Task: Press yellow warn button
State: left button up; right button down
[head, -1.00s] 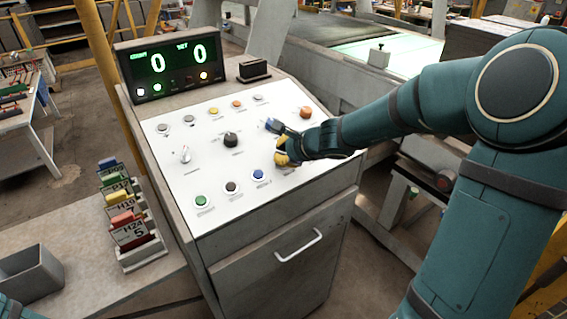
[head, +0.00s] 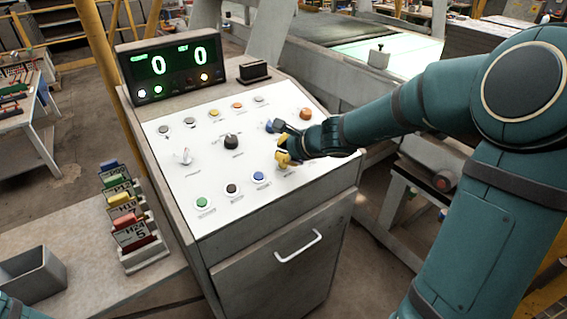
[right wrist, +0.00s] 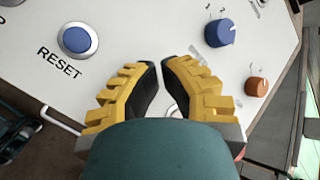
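A yellow button (head: 214,112) sits in the far row of the white sloping panel (head: 215,155); its label is too small to read. My right gripper (head: 281,150) has yellow fingers and is at the right front of the panel, right of the blue button (head: 258,176). In the right wrist view the fingertips (right wrist: 161,64) almost meet, with nothing seen between them. The panel spot under the fingers is hidden, and I cannot tell whether they touch it. My left gripper is out of view.
The blue button (right wrist: 78,40) is labelled RESET. A blue knob (head: 271,126) and an orange knob (head: 305,113) are close to my right gripper. A display (head: 170,68) reading 0 and 0 stands at the back. A card rack (head: 143,255) is at the left.

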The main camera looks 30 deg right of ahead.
aim_at(287, 167)
jog(key=r+p, duration=0.2)
jog(key=s+r+p, duration=0.1)
jog(key=r+p, duration=0.1)
jog(key=r, duration=0.1)
jog(key=shift+s, duration=0.2)
jog(key=shift+f, duration=0.1)
dwell(0.8)
